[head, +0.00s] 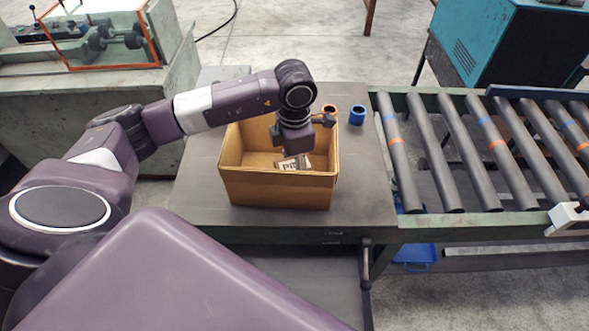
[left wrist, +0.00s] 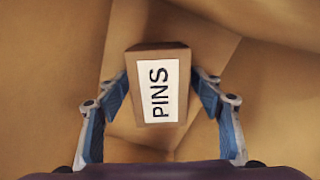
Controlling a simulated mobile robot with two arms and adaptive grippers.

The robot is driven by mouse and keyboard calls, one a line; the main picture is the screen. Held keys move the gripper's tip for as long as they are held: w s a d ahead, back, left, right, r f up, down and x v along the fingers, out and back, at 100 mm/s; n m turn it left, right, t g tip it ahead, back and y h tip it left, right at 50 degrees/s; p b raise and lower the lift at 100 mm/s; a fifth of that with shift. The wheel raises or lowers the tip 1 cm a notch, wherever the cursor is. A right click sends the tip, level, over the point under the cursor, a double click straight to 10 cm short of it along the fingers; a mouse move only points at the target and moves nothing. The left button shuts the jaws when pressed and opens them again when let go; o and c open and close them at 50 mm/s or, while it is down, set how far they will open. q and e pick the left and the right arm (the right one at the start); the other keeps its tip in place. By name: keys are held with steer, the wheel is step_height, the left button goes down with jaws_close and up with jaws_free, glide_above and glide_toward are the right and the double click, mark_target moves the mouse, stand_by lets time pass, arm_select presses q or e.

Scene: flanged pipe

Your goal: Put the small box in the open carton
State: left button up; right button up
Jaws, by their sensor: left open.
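The open carton (head: 275,190) is a brown cardboard box standing on the grey table. The small box (head: 287,166), brown with a white label, shows inside the carton below my left gripper (head: 296,155). In the left wrist view the small box (left wrist: 146,57) reads "PINS" and sits between the two blue fingers of my left gripper (left wrist: 160,82), which is open. Carton walls surround it there. I cannot tell whether the small box rests on the carton floor. My right gripper is not in view.
An orange ring-like part (head: 330,109) and a blue one (head: 357,115) stand behind the carton on the table (head: 365,185). A roller conveyor (head: 480,150) adjoins the table at the right. A machine with a clear guard (head: 100,45) is at the back left.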

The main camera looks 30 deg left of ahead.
arm_select(q)
steer(key=shift+r, duration=0.25)
step_height(320, 180, up, 10)
steer(key=b, duration=0.3)
steer(key=shift+w+r, duration=0.1)
steer(key=shift+r, duration=0.8)
